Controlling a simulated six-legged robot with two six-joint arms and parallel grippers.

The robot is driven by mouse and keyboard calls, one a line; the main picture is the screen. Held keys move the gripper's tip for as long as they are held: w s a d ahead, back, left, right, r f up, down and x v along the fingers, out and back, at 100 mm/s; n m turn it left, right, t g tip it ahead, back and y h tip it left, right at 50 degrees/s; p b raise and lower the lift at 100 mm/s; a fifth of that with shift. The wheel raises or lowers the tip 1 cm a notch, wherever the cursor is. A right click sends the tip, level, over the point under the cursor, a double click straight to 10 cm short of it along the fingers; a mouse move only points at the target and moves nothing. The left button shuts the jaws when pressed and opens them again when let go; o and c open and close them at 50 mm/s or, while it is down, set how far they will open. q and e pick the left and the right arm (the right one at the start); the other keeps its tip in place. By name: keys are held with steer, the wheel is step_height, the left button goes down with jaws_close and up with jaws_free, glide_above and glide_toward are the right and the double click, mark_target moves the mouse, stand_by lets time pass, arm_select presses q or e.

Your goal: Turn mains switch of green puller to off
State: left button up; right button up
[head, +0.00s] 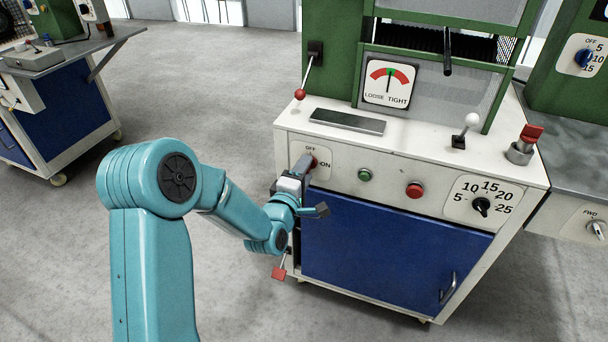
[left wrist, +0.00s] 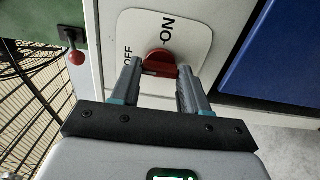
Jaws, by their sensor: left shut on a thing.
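The green puller (head: 334,60) has a white front panel with a mains switch plate (head: 325,153) marked OFF and ON. The red mains switch knob (head: 314,162) is mostly hidden by my left gripper (head: 303,166) in the head view. In the left wrist view the red knob (left wrist: 160,61) sits between the two fingertips of the left gripper (left wrist: 160,72), which is shut on it. The OFF and ON marks show on the plate (left wrist: 190,30) beside the knob. I cannot tell clearly which mark the knob points to. My right gripper is not in view.
A green button (head: 365,175), a red button (head: 414,190) and a numbered dial (head: 481,206) are right of the switch. A red-ball lever (head: 300,94) stands above it. The blue cabinet door (head: 385,255) is below. Open floor (head: 230,75) lies left, before another bench (head: 55,110).

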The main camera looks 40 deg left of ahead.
arm_select(q)
steer(key=shift+r, duration=0.15)
steer(key=o, duration=1.1)
steer(key=shift+w, duration=0.1)
steer(key=shift+c, duration=0.2)
steer(key=shift+f, duration=0.2)
